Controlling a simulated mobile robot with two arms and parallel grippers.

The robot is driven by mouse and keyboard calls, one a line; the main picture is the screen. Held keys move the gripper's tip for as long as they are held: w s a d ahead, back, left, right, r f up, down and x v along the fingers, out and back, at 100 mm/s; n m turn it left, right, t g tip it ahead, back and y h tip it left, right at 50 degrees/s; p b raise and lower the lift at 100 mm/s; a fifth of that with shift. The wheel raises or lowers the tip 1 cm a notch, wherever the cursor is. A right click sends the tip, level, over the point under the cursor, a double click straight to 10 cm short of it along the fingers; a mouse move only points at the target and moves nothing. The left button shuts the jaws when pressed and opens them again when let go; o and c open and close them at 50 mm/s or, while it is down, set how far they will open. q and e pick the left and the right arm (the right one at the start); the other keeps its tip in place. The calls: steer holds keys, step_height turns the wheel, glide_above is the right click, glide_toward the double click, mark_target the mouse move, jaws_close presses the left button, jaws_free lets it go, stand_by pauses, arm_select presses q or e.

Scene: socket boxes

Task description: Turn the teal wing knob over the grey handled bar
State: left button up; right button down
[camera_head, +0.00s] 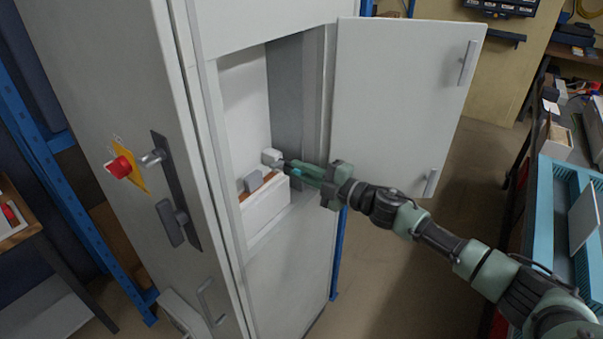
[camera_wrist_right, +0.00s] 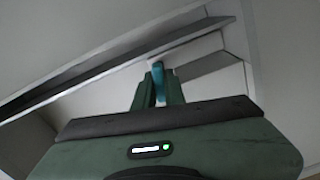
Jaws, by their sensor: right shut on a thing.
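My right gripper (camera_head: 293,169) reaches into the open cabinet compartment from the right. In the right wrist view its two fingers (camera_wrist_right: 158,88) are shut on the teal wing knob (camera_wrist_right: 158,72), which stands between the fingertips. Only a little of the knob shows there; in the head view a small teal patch shows at the fingers, too small to make out. A grey flat piece (camera_wrist_right: 206,66) lies just beyond the knob in the wrist view; I cannot tell whether it is the grey handled bar. My left gripper is not in view.
The white cabinet door (camera_head: 400,100) stands open to the right, above and behind my right arm. The compartment's side walls are close. A blue crate (camera_head: 548,205) is at the right.

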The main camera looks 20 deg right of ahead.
steer(key=shift+n+b, duration=0.35)
steer(key=shift+n, duration=0.95)
steer(key=shift+f, duration=0.1)
steer(key=c, duration=1.8)
jaws_free()
steer(key=shift+o, duration=0.2)
steer(key=shift+s, duration=0.1)
steer(key=b+v, duration=0.2)
steer(key=v, duration=0.5)
steer(key=shift+s+d, duration=0.2)
steer(key=shift+s, duration=0.1)
